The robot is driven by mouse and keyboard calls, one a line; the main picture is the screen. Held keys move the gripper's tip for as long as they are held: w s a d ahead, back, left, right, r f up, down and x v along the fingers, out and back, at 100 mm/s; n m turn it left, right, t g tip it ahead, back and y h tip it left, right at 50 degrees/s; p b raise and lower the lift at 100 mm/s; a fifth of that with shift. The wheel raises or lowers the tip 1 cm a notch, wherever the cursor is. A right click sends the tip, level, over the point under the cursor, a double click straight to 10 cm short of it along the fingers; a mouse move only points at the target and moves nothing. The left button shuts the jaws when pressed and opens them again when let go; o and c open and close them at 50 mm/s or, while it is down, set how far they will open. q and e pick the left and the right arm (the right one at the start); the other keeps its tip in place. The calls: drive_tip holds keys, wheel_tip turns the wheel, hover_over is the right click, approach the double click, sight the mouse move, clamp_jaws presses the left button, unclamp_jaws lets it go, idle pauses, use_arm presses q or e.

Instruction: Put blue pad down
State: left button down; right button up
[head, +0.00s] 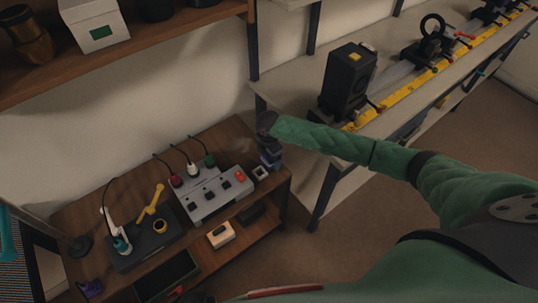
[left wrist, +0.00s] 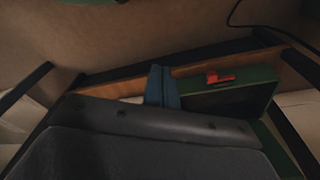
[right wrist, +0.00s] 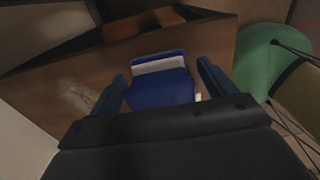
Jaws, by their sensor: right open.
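The blue pad (right wrist: 160,90) has a white band along its far edge. In the right wrist view it is between the two spread fingers of my right gripper (right wrist: 163,75), over the brown wooden bench top. My right gripper (head: 270,158) is open at the bench's back right corner in the head view, where the pad is hard to make out against the fingers. Whether the pad touches the wood is unclear. My left gripper (left wrist: 162,85) has its fingers together with nothing visible between them, and it does not show clearly in the head view.
A grey box with knobs and cables (head: 215,193) stands left of the right gripper. A small white square piece (head: 260,173) lies beside the gripper. A dark mat (head: 133,250) holds a yellow tool. A long bench with a black device (head: 347,80) stands at the right.

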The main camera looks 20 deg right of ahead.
use_arm(q)
drive_tip(key=shift+f, duration=0.1)
use_arm(e)
drive_tip(key=shift+f+b, duration=0.15)
drive_tip(key=shift+b, duration=0.15)
drive_tip(key=shift+f, duration=0.15)
drive_tip(key=r+b, duration=0.1)
drive_tip(key=r, duration=0.1)
drive_tip(key=r+b, duration=0.1)
drive_tip(key=r, duration=0.1)
drive_tip(key=w+r+b, duration=0.1)
drive_tip(key=r, duration=0.1)
drive_tip(key=shift+d+r, duration=0.1)
drive_tip(key=shift+r, duration=0.15)
use_arm(q)
drive_tip(key=w+d+r, duration=0.2)
drive_tip(key=w+r, duration=0.1)
drive_tip(key=r, duration=1)
drive_tip(key=shift+r, duration=0.35)
use_arm(e)
drive_tip(key=shift+r, duration=0.8)
use_arm(q)
drive_tip(key=shift+d, duration=0.1)
use_arm(e)
drive_tip(key=shift+s, duration=0.1)
